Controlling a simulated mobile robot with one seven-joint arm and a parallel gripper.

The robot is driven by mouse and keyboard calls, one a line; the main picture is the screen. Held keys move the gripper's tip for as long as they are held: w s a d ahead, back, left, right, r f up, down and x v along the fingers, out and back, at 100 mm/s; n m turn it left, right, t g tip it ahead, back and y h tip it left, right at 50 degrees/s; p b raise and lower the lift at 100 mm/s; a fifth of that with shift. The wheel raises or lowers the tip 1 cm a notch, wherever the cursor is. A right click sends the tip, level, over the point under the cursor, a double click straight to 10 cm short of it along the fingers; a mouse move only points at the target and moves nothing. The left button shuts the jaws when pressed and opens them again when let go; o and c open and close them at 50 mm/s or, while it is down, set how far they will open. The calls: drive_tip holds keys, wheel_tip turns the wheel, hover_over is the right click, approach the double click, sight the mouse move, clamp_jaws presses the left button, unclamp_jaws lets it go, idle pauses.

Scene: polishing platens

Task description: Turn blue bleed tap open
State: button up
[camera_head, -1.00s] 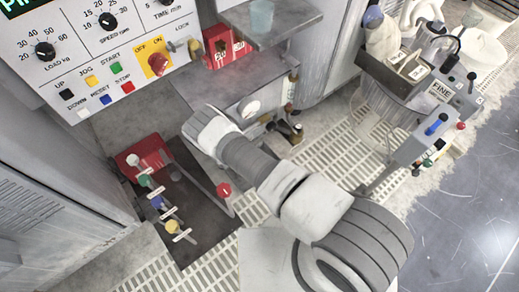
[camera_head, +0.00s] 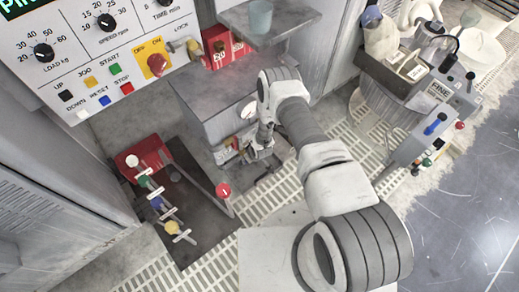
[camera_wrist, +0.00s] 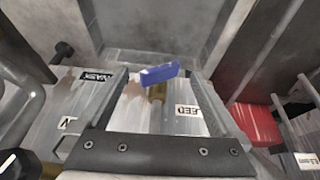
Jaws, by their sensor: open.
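In the wrist view, a blue tap handle (camera_wrist: 160,73) sits on a short brass stem (camera_wrist: 157,92). A partly hidden label ending in "EED" (camera_wrist: 188,111) is beside it. My gripper (camera_wrist: 158,78) is open, one finger on each side of the tap. The handle lies crosswise, slightly tilted, between the finger ends; I cannot tell whether either finger touches it. In the head view, my gripper (camera_head: 260,148) is beside the grey cabinet with the gauge, and this tap is not clearly visible.
A gauge (camera_head: 248,110) is on the cabinet front. A red block (camera_wrist: 258,122) stands right of my fingers. A dark round knob (camera_wrist: 18,163) is at lower left.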

drive_tip(key=p+v, duration=0.7)
drive_tip(key=v, duration=1)
drive_tip(key=shift+d+r, duration=0.15)
drive_tip(key=shift+d, duration=0.1)
drive_tip(key=shift+w, duration=0.1)
drive_tip(key=shift+c, duration=0.3)
